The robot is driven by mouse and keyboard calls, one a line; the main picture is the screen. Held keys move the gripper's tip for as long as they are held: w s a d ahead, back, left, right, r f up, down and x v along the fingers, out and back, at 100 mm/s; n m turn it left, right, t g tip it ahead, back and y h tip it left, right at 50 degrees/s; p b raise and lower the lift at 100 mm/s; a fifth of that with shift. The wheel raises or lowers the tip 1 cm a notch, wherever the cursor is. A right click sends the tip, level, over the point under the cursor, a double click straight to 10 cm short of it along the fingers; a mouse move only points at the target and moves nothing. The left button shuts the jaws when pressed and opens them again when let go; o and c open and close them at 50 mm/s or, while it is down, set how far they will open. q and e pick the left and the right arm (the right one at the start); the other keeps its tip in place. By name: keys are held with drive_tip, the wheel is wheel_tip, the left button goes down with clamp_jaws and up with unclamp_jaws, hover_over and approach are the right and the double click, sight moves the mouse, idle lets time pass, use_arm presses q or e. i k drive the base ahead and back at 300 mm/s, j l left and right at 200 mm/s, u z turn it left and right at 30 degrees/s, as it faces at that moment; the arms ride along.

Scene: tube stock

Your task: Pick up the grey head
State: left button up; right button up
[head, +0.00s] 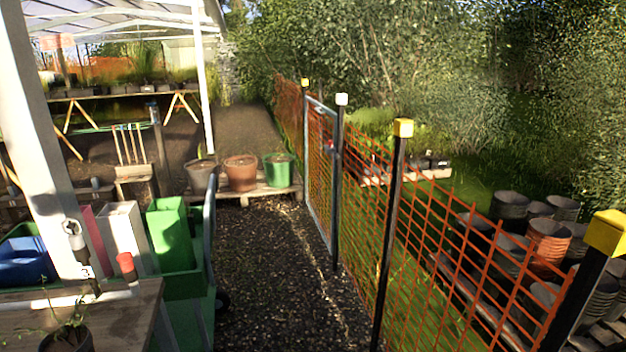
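At the lower left, on or just behind the wooden table (120,318), stand two small upright items. One has a pale grey-white top (72,228) over a darker grey part and a dark stem; it may be the grey head, but it is too small to be sure. The other has a red top (126,263) on a dark stem and stands to its right. The white post is close behind the grey one. Neither of my grippers shows in the head view.
A potted plant (68,340) stands at the table's front left. Behind the table are a blue bin (25,262), a white bin (122,235) and a green bin (172,235). A gravel path (265,270) runs clear beside an orange mesh fence (360,200).

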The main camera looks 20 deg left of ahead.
sight(76, 241)
drive_tip(key=i+u, duration=0.2)
drive_tip(key=u, duration=0.25)
drive_tip(key=i+l+u, duration=0.1)
drive_tip(key=u, duration=0.3)
drive_tip(key=i+l+u, duration=0.2)
drive_tip(key=u, duration=0.25)
drive_tip(key=i+l+u, duration=0.2)
drive_tip(key=u, duration=0.2)
